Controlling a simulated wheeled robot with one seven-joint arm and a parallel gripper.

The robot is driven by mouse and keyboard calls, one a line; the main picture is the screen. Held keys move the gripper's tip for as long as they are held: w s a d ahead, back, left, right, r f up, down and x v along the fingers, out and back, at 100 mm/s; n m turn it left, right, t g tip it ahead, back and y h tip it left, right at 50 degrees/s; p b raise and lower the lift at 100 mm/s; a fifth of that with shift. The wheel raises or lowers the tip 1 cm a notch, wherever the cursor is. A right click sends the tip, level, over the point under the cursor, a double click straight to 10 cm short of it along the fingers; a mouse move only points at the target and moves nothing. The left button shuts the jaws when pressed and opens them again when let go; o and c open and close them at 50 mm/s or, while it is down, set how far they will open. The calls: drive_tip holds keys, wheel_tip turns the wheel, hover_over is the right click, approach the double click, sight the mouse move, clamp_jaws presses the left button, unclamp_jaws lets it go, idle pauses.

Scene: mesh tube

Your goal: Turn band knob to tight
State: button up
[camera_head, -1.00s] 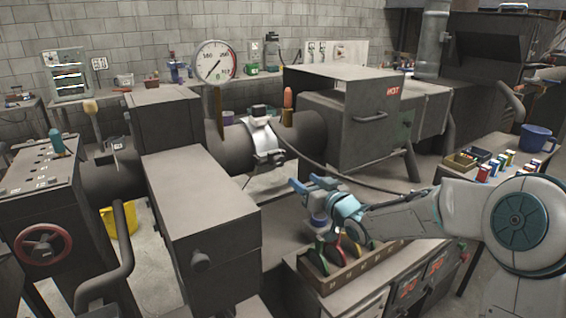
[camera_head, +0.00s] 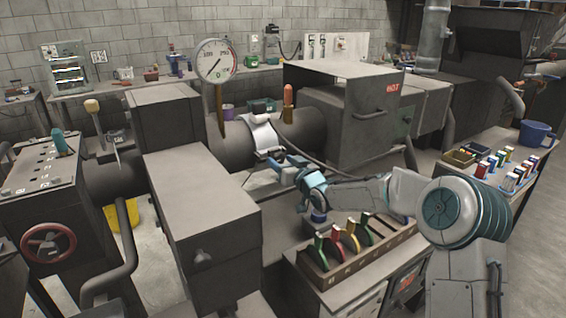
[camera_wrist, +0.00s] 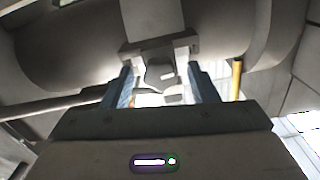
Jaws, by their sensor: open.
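A pale band (camera_head: 262,133) wraps around the grey tube (camera_head: 236,147) between the two machine housings. Its knob (camera_head: 268,154) sits low on the band's front side, partly hidden by my gripper (camera_head: 279,163) in the head view. In the wrist view the pale band (camera_wrist: 152,18) runs down to a dark bracket, and the knob (camera_wrist: 160,74) hangs below it. My gripper (camera_wrist: 162,80) is open, with one blue finger on each side of the knob. I cannot tell whether either finger touches it.
A round dial gauge (camera_head: 215,60) stands behind the tube. An orange-tipped post (camera_head: 288,91) rises right of the band. A wooden rack (camera_head: 322,275) of coloured discs stands below my arm. A box marked HOT (camera_head: 345,115) is close on the right.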

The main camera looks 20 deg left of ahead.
drive_tip(key=c, duration=1)
drive_tip(key=shift+o, duration=0.2)
drive_tip(key=shift+m, duration=0.8)
drive_tip(key=o, duration=1)
drive_tip(key=shift+c, duration=0.2)
drive_tip(key=shift+s, duration=0.1)
drive_tip(key=b+v, duration=0.2)
drive_tip(key=v, duration=1.1)
drive_tip(key=shift+s+d, duration=0.2)
drive_tip(key=shift+d, duration=0.1)
